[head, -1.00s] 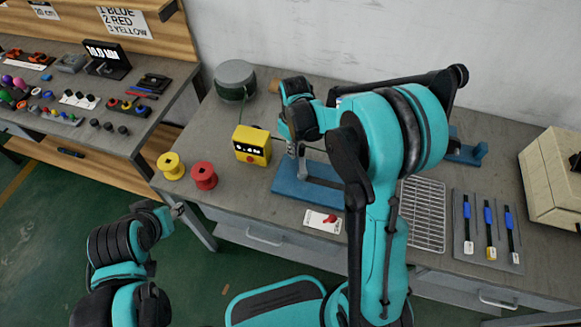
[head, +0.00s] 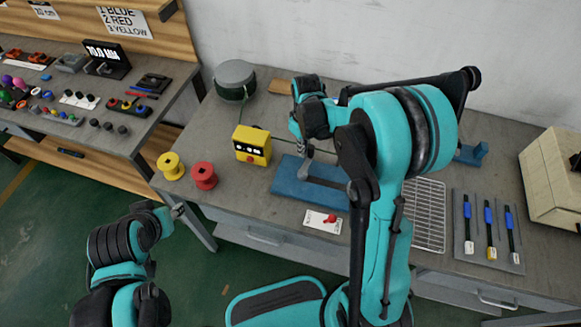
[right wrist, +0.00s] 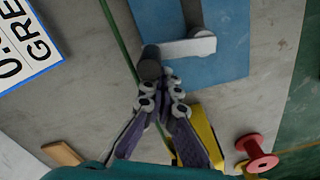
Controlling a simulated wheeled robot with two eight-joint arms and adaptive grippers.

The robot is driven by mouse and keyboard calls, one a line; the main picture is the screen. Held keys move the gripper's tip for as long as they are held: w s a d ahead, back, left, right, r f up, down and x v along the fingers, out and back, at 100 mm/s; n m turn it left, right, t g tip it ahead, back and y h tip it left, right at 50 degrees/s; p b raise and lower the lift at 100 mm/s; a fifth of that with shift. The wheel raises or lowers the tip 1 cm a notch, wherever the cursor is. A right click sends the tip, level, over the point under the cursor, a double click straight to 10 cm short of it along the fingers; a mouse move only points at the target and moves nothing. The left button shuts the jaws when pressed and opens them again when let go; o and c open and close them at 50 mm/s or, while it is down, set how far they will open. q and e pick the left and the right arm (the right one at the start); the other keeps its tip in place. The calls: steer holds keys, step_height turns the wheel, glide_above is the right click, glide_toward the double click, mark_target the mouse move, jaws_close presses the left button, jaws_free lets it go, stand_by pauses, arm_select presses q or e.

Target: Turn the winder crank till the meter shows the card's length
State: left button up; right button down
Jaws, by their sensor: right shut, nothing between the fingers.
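The winder stands on a blue base (head: 290,182), largely hidden behind my right arm in the head view. Its pale crank arm with a dark grey knob (right wrist: 150,66) shows over the blue base in the right wrist view. My right gripper (right wrist: 167,78) is shut and empty, its tips right at the knob; contact is unclear. The yellow meter (head: 252,145) stands left of the winder; its digits are too small to read. A white card (right wrist: 22,45) reads "GRE", with its length figure cut off. My left gripper (head: 178,210) hangs off the table's left front; its jaws are unclear.
Yellow (head: 171,166) and red (head: 204,176) spools stand at the table's left front. A dark green drum (head: 235,80) is behind. A small white card (head: 322,222) with a red item, a wire rack (head: 428,215) and a tool tray (head: 487,250) lie rightward.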

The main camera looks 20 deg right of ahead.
steer(key=shift+s+d, duration=0.1)
steer(key=shift+d, duration=0.2)
steer(key=shift+s+d, duration=0.55)
steer(key=shift+d, duration=0.3)
steer(key=shift+s+d, duration=0.5)
steer(key=shift+s, duration=0.2)
